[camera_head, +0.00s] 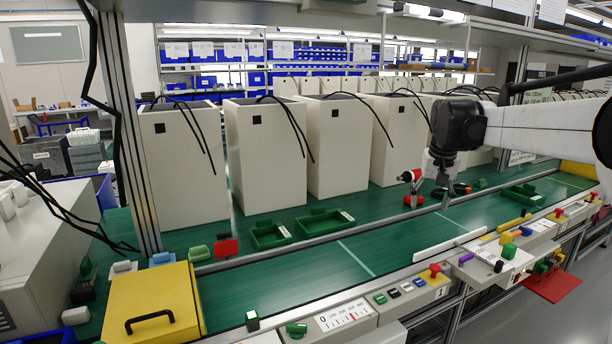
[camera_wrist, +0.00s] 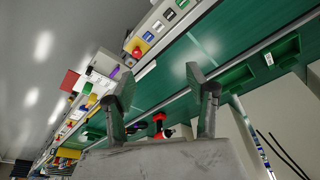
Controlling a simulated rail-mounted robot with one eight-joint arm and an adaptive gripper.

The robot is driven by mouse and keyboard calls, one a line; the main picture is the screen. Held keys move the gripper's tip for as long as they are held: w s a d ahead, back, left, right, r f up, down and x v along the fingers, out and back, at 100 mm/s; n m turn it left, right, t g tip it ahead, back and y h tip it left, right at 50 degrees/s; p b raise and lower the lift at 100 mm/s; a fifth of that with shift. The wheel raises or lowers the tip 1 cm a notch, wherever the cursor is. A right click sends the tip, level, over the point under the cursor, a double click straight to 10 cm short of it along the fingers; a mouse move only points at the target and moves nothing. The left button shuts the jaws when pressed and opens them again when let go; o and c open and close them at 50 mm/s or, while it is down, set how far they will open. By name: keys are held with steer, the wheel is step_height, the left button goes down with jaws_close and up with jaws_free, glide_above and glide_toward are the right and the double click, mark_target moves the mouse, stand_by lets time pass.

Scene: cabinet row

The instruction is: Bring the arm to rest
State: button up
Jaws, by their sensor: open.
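My gripper (camera_head: 445,190) hangs at the end of my white arm in the right half of the head view, over the green work surface (camera_head: 385,241) and in front of the row of cabinets. In the wrist view its two fingers (camera_wrist: 160,103) stand well apart with nothing between them.
Tall cream cabinets (camera_head: 262,157) line the back of the surface. Green trays (camera_head: 325,222) lie before them. A front rail carries a yellow box with a red button (camera_head: 435,270), switches and a scale panel (camera_head: 345,314). A yellow cabinet (camera_head: 150,308) stands at front left. The middle green strip is mostly clear.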

steer(key=s+a+r+n+t, duration=0.1)
steer(key=s+a, duration=0.3)
steer(key=s, duration=0.6)
steer(key=s+a+t, duration=0.1)
steer(key=s+a, duration=0.3)
steer(key=s, duration=0.5)
steer(key=s+a+f+t, duration=0.1)
steer(key=s+a+f, duration=0.1)
steer(key=s+f, duration=0.3)
steer(key=s+a+f+n+t, duration=0.1)
steer(key=s+f, duration=0.4)
steer(key=s, duration=0.8)
steer(key=shift+s+a+y, duration=0.15)
steer(key=shift+a+y, duration=0.15)
steer(key=shift+a, duration=0.3)
